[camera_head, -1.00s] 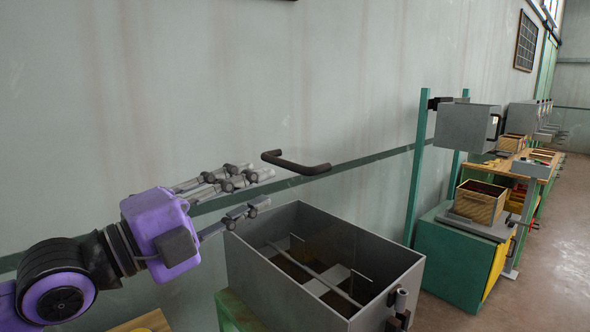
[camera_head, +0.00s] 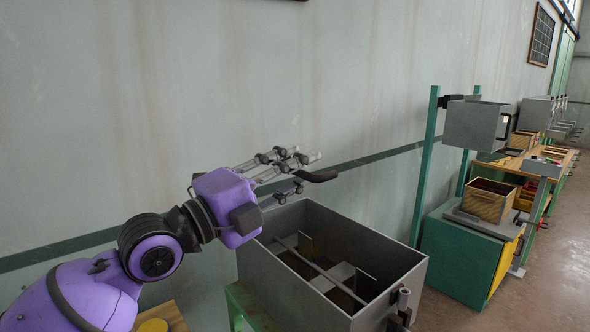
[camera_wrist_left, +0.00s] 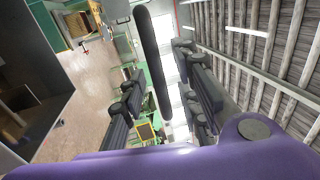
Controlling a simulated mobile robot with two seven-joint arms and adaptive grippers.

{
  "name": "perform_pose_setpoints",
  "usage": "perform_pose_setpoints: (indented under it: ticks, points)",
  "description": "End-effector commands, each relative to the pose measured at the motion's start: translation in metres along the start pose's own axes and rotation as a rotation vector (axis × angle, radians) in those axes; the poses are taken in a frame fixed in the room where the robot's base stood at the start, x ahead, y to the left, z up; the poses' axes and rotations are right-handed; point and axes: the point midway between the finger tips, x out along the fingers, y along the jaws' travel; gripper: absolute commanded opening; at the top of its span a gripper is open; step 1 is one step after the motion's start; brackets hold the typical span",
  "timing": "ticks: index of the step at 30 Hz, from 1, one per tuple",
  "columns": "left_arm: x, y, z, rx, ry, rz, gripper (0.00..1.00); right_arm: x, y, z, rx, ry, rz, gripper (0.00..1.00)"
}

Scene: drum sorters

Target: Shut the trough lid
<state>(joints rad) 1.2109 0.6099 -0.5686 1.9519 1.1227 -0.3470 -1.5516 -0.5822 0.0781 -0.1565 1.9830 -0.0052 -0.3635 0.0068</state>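The trough (camera_head: 352,245) is a grey open-topped box at lower centre in the head view, with its inside exposed. A dark handle bar (camera_head: 322,177) shows above its back left side, partly hidden by my left gripper (camera_head: 308,172). I cannot make out the lid panel. In the left wrist view the handle (camera_wrist_left: 152,65) runs between the spread fingers of the left gripper (camera_wrist_left: 162,100), with gaps visible on both sides. The left gripper is open around the handle and not closed on it. My right gripper is not in view.
A stained wall (camera_head: 200,80) rises behind the trough. A green stand (camera_head: 245,305) carries the trough. To the right are a green cabinet (camera_head: 455,258), a wooden box (camera_head: 488,202) and a grey box on a post (camera_head: 478,126). Floor is open at far right.

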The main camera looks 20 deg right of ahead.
Motion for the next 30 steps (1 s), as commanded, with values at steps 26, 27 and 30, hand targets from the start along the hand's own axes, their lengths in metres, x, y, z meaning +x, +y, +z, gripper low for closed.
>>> perform_pose_setpoints:
  ticks: [26,27,30]
  points:
    - [0.013,-0.003,-0.001,0.005,0.002,0.046,0.00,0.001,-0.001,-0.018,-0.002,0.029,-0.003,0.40]
    - [0.018,-0.003,-0.001,0.006,0.002,0.062,0.00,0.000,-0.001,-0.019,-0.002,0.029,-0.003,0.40]
    - [0.033,-0.003,-0.001,0.008,0.002,0.117,0.00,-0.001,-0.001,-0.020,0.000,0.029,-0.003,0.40]
